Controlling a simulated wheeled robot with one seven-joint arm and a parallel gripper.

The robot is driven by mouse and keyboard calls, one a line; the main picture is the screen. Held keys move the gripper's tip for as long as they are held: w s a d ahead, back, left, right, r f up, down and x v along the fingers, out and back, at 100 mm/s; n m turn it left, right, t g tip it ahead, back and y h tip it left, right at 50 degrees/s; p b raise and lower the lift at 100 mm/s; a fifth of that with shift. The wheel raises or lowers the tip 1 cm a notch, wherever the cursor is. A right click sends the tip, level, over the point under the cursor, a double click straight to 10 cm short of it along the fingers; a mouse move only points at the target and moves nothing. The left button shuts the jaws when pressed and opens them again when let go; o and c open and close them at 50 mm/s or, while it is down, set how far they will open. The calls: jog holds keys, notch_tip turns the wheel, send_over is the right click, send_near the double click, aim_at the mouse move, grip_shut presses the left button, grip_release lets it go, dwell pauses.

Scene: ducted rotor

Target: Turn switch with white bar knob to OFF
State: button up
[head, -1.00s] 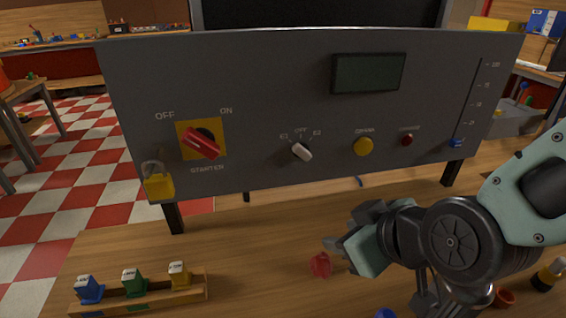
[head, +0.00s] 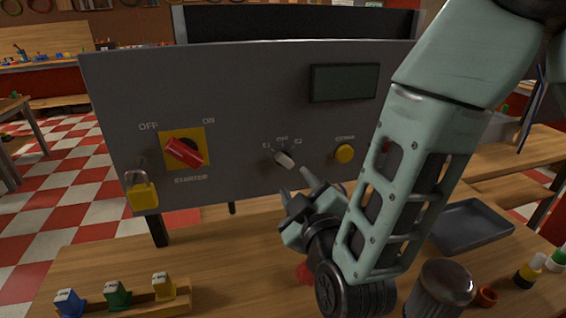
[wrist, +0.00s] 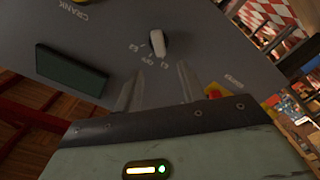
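The switch with the white bar knob (head: 284,160) sits on the grey panel (head: 235,100), below and between small labels, with OFF in the middle. Its bar is tilted, with its upper end toward the left label. It also shows in the wrist view (wrist: 157,43), where the panel appears upside down. My gripper (head: 295,183) is just below the knob in the head view. In the wrist view its two fingers (wrist: 158,86) are apart with nothing between them, pointing toward the knob. The fingers appear apart from the knob; the exact gap is unclear.
A red rotary switch (head: 184,152) and a yellow padlock (head: 141,190) are on the panel's left. A yellow button (head: 344,154) is right of the knob. A dark display (head: 344,82) is above. A grey tray (head: 470,226) lies on the table at right.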

aim_at(283, 161)
jog(key=p+x, duration=0.1)
jog(key=x, duration=0.7)
jog(key=shift+w+f+p, duration=0.1)
jog(key=shift+w+p, duration=0.25)
jog(key=shift+p, duration=0.05)
grip_shut()
